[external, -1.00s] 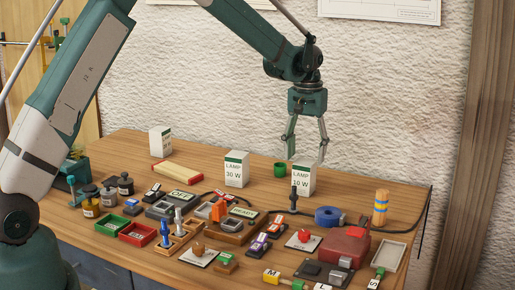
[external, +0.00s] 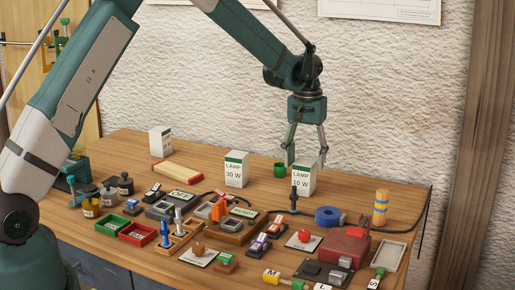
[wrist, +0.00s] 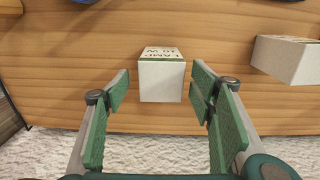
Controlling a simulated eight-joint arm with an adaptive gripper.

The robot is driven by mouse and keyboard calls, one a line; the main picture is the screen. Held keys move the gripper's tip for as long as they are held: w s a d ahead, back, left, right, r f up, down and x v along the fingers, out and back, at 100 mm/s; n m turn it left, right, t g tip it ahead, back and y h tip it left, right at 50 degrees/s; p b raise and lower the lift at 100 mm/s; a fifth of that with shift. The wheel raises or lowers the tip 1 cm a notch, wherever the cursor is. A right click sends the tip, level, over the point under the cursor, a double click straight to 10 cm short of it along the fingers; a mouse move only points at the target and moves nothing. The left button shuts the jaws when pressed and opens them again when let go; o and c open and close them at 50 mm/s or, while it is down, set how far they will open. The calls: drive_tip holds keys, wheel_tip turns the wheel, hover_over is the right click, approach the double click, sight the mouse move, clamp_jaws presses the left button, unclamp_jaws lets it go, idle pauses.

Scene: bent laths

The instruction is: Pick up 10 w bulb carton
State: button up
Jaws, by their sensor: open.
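The 10 W lamp carton (external: 304,179) is a white box with a green band, standing upright at the back right of the table. In the wrist view the carton (wrist: 161,79) lies between and just beyond my open fingers, with a gap on each side. My gripper (external: 306,164) is open and empty, pointing down, with its fingertips around the height of the carton's top.
The 30 W carton (external: 236,170) stands to the left; a white box also shows in the wrist view (wrist: 288,60).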

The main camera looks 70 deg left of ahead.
sight(304, 174)
drive_tip(key=shift+a+f, duration=0.1)
drive_tip(key=shift+f, duration=2.5)
drive_tip(key=c, duration=1)
